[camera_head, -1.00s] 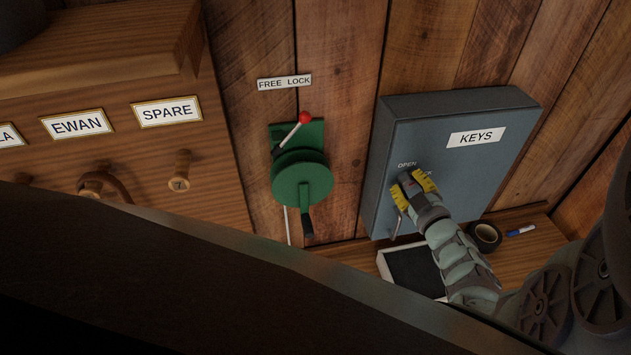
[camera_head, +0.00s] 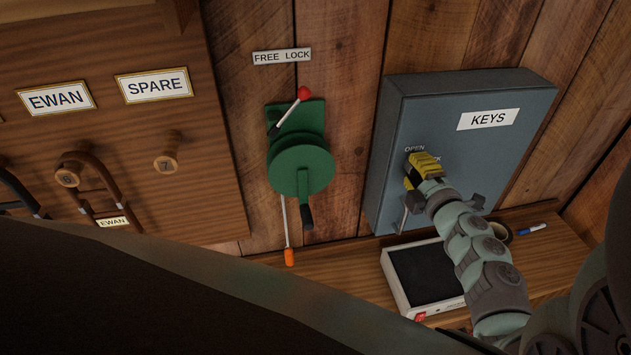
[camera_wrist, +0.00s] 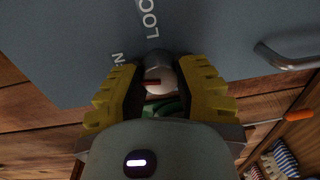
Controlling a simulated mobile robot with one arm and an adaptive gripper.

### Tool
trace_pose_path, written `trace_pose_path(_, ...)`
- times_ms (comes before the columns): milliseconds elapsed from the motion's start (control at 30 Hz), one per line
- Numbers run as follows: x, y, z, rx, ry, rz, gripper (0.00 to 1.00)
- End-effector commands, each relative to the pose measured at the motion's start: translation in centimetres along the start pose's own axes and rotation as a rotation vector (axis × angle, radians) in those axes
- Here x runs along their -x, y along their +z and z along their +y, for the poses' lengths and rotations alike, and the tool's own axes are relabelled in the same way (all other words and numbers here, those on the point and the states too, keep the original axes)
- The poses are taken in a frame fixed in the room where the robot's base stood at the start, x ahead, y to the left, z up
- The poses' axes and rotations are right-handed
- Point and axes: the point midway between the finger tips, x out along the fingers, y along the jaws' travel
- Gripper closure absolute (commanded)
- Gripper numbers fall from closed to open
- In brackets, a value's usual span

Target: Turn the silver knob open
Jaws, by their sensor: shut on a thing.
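The silver knob (camera_wrist: 159,75) is on the face of the blue-grey KEYS box (camera_head: 455,100), below the OPEN label. In the wrist view it sits between the yellow-padded fingers of my gripper (camera_wrist: 160,92), which is shut on it. A red line shows across the knob. In the head view my gripper (camera_head: 418,170) hides the knob and part of the lettering beside it. The box's bar handle (camera_wrist: 285,58) also shows in the wrist view. The box door is closed.
A green winch (camera_head: 301,168) with a red-tipped lever is on the wall to the left. A shelf (camera_head: 540,265) below holds a black-topped tray (camera_head: 391,280), a tape roll and a blue marker (camera_head: 532,229). Wooden pegs with labels are at the far left.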

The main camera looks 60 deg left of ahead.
Motion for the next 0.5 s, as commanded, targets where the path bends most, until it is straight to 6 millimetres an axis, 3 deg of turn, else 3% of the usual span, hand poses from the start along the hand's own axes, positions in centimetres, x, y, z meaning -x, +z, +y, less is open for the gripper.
trace_pose_path(500, -0.11, -0.29, -0.01, 0.178, 0.000, -0.005, 1.00)
